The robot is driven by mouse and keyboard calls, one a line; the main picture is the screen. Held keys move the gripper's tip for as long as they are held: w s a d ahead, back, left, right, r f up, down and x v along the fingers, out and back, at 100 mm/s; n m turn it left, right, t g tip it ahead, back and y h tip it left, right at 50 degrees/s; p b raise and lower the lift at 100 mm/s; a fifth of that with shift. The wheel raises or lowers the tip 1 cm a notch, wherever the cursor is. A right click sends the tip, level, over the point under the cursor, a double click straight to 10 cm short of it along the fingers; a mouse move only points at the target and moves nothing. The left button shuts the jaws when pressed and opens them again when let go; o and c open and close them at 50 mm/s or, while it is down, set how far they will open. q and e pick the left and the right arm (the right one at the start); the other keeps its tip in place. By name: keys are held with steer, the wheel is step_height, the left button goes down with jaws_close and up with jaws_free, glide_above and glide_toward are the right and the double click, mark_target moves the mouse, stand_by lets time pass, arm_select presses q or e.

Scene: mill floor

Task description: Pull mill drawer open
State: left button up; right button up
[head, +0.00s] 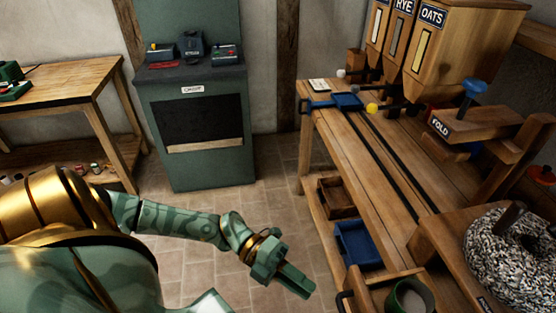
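The mill (510,262) stands at the lower right, with a round speckled stone on a wooden base. A wooden drawer-like box (372,284) with a dark handle (342,302) shows at the bottom edge, beside the mill; its lower part is cut off, and I cannot tell how far it stands out. A green cup (408,298) with pale contents stands at this box. My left gripper (296,281) is left of the handle, apart from it and empty. Its fingers look closed together. My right gripper is not in view.
A wooden bench (345,140) runs along the right, with a blue tray (347,101) on its rails and grain hoppers (455,45) behind. A blue bin (358,243) and a brown bin (341,196) sit on its lower shelf. Tiled floor (262,195) is clear.

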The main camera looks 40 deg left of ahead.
arm_select(q)
steer(key=a, duration=0.3)
steer(key=s+a, duration=0.1)
steer(key=a, duration=0.1)
steer(key=shift+a+r, duration=0.35)
steer(key=shift+r, duration=0.05)
steer(key=shift+w, duration=0.1)
